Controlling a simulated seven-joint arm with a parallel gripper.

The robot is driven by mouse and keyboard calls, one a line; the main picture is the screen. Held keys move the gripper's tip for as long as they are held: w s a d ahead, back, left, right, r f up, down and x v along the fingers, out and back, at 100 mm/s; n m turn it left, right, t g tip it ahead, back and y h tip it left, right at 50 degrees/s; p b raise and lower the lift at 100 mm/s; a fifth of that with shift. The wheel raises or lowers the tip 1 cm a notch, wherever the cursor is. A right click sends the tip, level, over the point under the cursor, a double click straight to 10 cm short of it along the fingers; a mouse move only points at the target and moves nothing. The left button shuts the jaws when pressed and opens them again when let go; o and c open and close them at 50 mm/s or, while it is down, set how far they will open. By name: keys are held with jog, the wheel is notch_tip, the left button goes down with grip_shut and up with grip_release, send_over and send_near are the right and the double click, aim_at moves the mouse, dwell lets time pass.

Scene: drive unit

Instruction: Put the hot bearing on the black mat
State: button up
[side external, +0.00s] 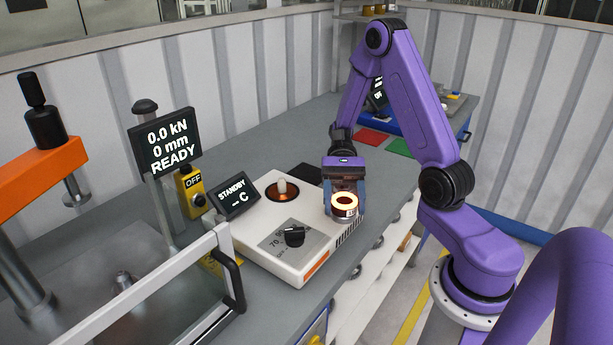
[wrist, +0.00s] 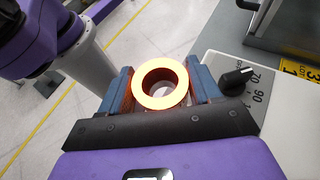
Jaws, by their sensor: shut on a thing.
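The hot bearing (side external: 344,211) is a ring that glows yellow-orange. My gripper (side external: 345,197) is shut on it, with one blue-grey finger on each side. In the wrist view the bearing (wrist: 160,102) sits between the two fingers of my gripper (wrist: 160,88), its open hole facing the camera. It is held in front of the right side of the white heater (side external: 290,227), near the bench edge.
A red mat (side external: 370,137) and a green mat (side external: 399,146) lie farther back on the grey bench (side external: 248,140). The heater has a knob (side external: 293,236), an orange plate with a pin (side external: 282,190) and a STANDBY display (side external: 235,194). A press (side external: 45,150) stands at the left.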

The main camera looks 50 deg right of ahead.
jog(key=w+d+r+m+t+h, duration=0.2)
jog(key=w+d+r+m+t, duration=0.1)
jog(key=w+d+m+t, duration=1.35)
jog(key=shift+m+t, duration=0.25)
jog(key=shift+t, duration=0.5)
jog(key=w+d+f, duration=0.1)
jog(key=w+f, duration=0.2)
jog(key=w, duration=0.1)
jog(key=w+d+f, duration=0.2)
jog(key=w+f, duration=0.1)
jog(key=w+d+f, duration=0.1)
jog(key=w+f, duration=0.2)
jog(key=w, duration=0.1)
jog(key=shift+w+d+f, duration=0.1)
jog(key=shift+w+d, duration=0.1)
jog(key=shift+w, duration=0.15)
jog(key=shift+w+f, duration=0.15)
jog(key=shift+f, duration=1.55)
jog(key=shift+f, duration=0.1)
jog(key=o, duration=1.2)
jog(key=shift+o, duration=0.2)
